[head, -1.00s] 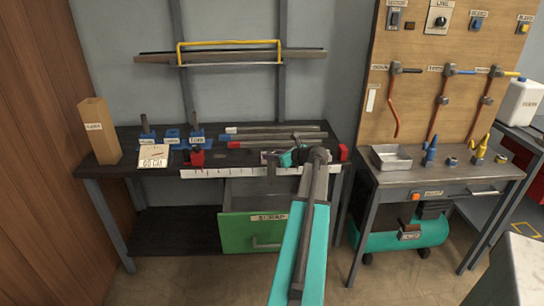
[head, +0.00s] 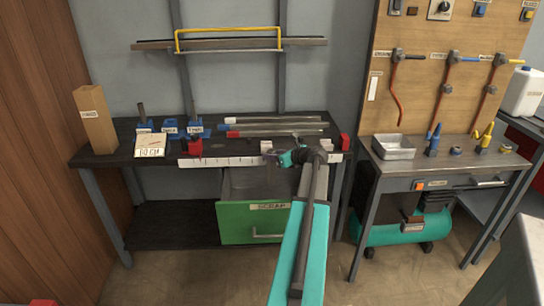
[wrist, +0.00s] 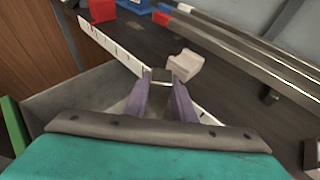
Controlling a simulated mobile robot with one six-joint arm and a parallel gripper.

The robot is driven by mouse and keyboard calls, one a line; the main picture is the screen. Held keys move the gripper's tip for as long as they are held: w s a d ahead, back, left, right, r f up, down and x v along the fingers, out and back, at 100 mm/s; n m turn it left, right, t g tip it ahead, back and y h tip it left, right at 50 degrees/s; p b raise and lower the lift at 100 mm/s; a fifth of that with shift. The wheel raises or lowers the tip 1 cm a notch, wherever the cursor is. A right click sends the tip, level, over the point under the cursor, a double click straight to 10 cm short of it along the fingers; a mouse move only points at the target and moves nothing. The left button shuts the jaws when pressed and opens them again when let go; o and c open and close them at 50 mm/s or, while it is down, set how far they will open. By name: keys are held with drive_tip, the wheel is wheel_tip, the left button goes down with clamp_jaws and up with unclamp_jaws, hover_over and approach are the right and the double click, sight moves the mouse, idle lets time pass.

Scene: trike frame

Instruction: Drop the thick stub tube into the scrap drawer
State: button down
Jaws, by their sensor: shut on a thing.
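My gripper (wrist: 160,82) is shut on the thick stub tube, whose small grey squarish end (wrist: 160,75) shows between the fingertips in the wrist view. The rest of the tube is hidden by the fingers. In the head view my gripper (head: 285,158) is at the bench's front edge, above the back right part of the scrap drawer; the tube is too small to make out there. The green scrap drawer (head: 265,227) stands pulled open below the bench. Its grey inside wall (wrist: 70,98) shows below and left of the fingers in the wrist view.
A white ruler strip (head: 225,162) runs along the bench front, close to the fingertips. A pale notched block (wrist: 185,65) sits just beyond them. Long tubes (head: 275,126) lie behind on the bench (head: 120,150). A red block (head: 345,142) stands at right.

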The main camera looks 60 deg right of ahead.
idle(0.3)
drive_tip(key=c, duration=1.4)
unclamp_jaws()
drive_tip(key=v, duration=1.4)
drive_tip(key=shift+f, duration=0.15)
